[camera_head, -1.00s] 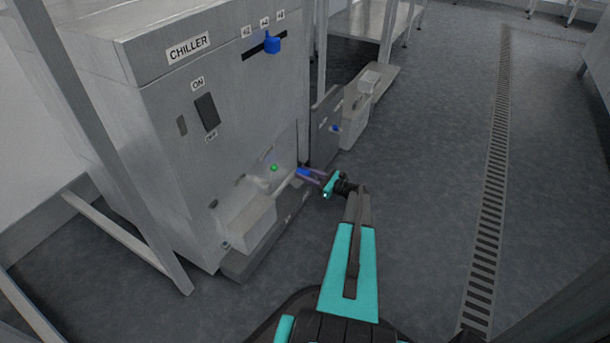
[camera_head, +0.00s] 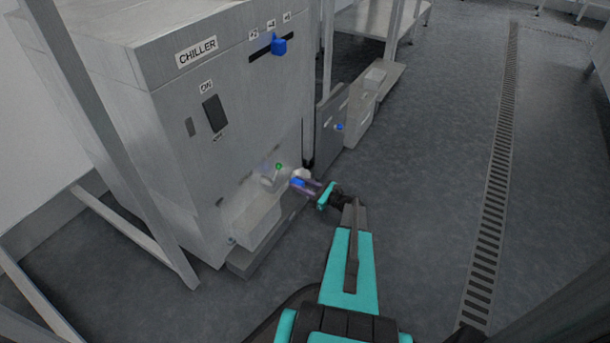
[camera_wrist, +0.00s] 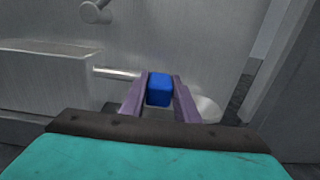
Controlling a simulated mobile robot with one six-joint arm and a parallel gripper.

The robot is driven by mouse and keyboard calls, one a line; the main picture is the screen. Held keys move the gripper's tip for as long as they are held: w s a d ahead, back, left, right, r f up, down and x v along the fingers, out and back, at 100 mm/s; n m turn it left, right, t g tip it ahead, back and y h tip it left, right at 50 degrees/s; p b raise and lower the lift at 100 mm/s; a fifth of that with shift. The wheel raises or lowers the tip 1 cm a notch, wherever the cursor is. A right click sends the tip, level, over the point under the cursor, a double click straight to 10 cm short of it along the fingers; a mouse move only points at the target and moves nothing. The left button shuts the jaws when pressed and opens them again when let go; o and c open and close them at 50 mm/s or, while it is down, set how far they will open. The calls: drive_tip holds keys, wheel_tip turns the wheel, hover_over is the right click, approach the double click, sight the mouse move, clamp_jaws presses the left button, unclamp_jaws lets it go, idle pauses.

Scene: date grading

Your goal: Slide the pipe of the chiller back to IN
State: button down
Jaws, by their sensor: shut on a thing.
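The chiller (camera_head: 165,125) is a grey steel cabinet at left in the head view. Its pipe (camera_wrist: 115,73), a thin metal rod, runs from a pale box low on the cabinet front to a blue grip (camera_wrist: 159,89). The blue grip (camera_head: 298,182) also shows in the head view. My gripper (camera_wrist: 160,95) is shut on the blue grip, one purple finger on each side. In the head view my gripper (camera_head: 306,185) reaches the lower front of the chiller from the right. No IN mark is readable.
The pale box (camera_head: 255,215) stands out from the chiller's lower front. A white rounded thing (camera_wrist: 207,108) lies just right of my fingers. The floor (camera_head: 420,190) is clear up to the drain grate (camera_head: 490,180).

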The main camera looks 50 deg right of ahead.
drive_tip(key=s+a+p, duration=0.1)
drive_tip(key=s+a, duration=0.1)
drive_tip(key=a, duration=0.5)
drive_tip(key=shift+a, duration=0.1)
drive_tip(key=c, duration=1.4)
unclamp_jaws()
drive_tip(key=shift+f, duration=0.1)
drive_tip(key=shift+o, duration=0.2)
drive_tip(key=p+v, duration=0.4)
drive_tip(key=v, duration=0.9)
drive_tip(key=shift+s, duration=0.4)
